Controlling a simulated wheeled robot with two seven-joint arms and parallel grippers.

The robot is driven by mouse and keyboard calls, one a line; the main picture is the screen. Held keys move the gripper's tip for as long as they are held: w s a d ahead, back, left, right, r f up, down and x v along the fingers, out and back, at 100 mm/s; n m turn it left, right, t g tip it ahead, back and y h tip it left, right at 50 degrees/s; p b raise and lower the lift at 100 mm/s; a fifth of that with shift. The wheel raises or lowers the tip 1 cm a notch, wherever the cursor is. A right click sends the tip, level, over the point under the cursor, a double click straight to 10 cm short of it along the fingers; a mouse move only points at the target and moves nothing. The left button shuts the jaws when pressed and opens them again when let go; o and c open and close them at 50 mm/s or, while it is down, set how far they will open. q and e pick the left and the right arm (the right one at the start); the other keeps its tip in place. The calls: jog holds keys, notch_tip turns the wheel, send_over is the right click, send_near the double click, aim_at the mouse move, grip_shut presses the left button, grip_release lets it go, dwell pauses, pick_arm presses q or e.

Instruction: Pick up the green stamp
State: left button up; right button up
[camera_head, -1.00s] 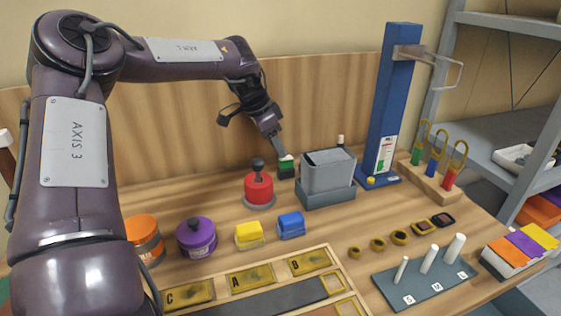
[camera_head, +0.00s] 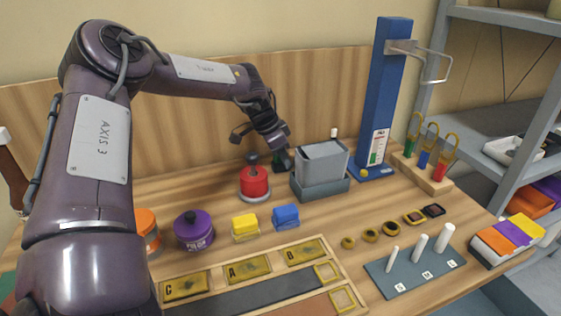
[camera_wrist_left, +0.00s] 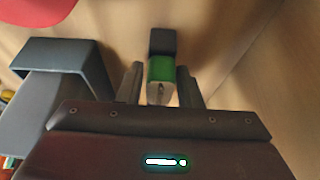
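The green stamp (camera_wrist_left: 160,68) stands in the left wrist view, with a dark block at its far end, a green band and a pale near end. My left gripper (camera_wrist_left: 160,88) has its two fingers on either side of the pale end, with thin gaps showing. In the head view the left gripper (camera_head: 281,150) points down at the stamp, between the red round stamp and the grey bin. There the left hand hides most of the stamp, and only a dark part (camera_head: 282,163) shows. My right gripper is not in view.
The grey bin (camera_head: 322,178) stands close on the right of the gripper, and the red round stamp (camera_head: 254,184) close on the left. The wooden back panel (camera_head: 190,130) rises behind. Yellow (camera_head: 245,226) and blue (camera_head: 286,217) blocks lie in front.

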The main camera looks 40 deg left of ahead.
pick_arm(q)
grip_shut()
jog(key=shift+r, duration=0.1)
